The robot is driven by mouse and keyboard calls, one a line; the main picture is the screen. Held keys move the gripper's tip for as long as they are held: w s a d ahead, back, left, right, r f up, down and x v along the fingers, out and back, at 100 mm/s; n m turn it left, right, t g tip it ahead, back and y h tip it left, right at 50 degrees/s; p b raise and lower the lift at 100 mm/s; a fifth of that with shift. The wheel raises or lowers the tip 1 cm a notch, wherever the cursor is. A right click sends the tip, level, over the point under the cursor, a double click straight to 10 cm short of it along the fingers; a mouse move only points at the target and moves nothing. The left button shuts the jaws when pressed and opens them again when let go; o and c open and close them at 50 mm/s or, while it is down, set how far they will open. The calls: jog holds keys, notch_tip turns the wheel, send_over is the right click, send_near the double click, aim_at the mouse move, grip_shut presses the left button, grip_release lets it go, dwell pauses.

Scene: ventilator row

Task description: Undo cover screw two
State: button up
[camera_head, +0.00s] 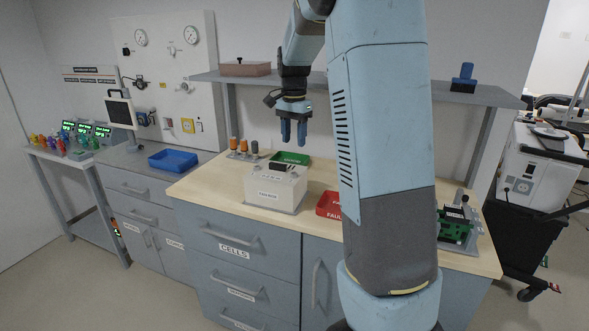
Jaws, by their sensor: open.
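Several upright tools, some with orange handles (234,143), stand in a holder at the back left of the bench.
A green tray (304,160) lies behind the white box, and a red tray (327,211) lies to its right, partly hidden by my arm. A green circuit board fixture (455,226) is at the right end. A grey shelf (225,79) runs above the bench. A blue bin (173,160) sits left.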

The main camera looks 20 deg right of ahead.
aim_at(294, 173)
notch_tip(294, 173, down, 11)
jog(key=shift+r, duration=0.1)
dwell(0.3)
grip_shut()
dwell(0.5)
